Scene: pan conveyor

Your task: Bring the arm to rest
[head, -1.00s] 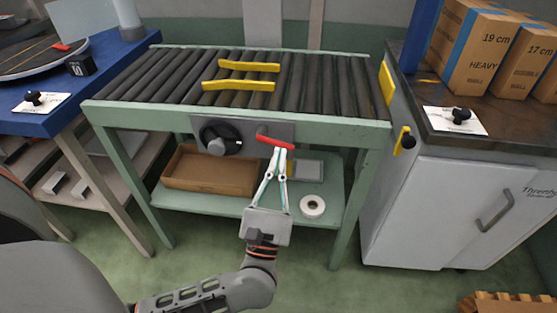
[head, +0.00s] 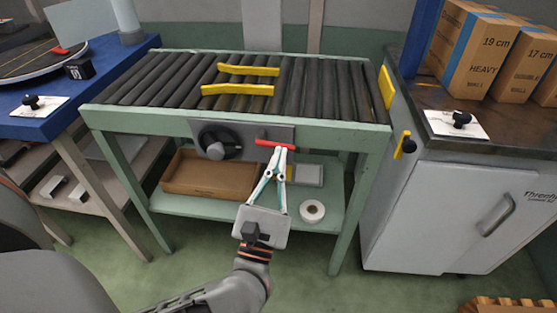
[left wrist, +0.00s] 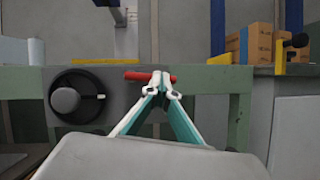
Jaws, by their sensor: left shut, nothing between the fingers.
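My left gripper (head: 280,151) is in front of the conveyor's front panel, its fingertips together and holding nothing. In the left wrist view the shut fingertips (left wrist: 161,82) overlap a red bar handle (left wrist: 137,76) on the panel. The red handle (head: 272,144) also shows in the head view just at the fingertips; I cannot tell whether they touch. A round black knob (head: 218,141) is on the panel left of the handle. The roller conveyor (head: 322,122) stands behind the gripper, with two yellow bars (head: 238,90) across its rollers. My right gripper is not in view.
A cardboard tray (head: 212,176) and a white tape roll (head: 312,211) sit on the conveyor's lower shelf. A blue table (head: 60,122) is at the left. A grey cabinet (head: 440,215) with boxes (head: 478,62) is at the right.

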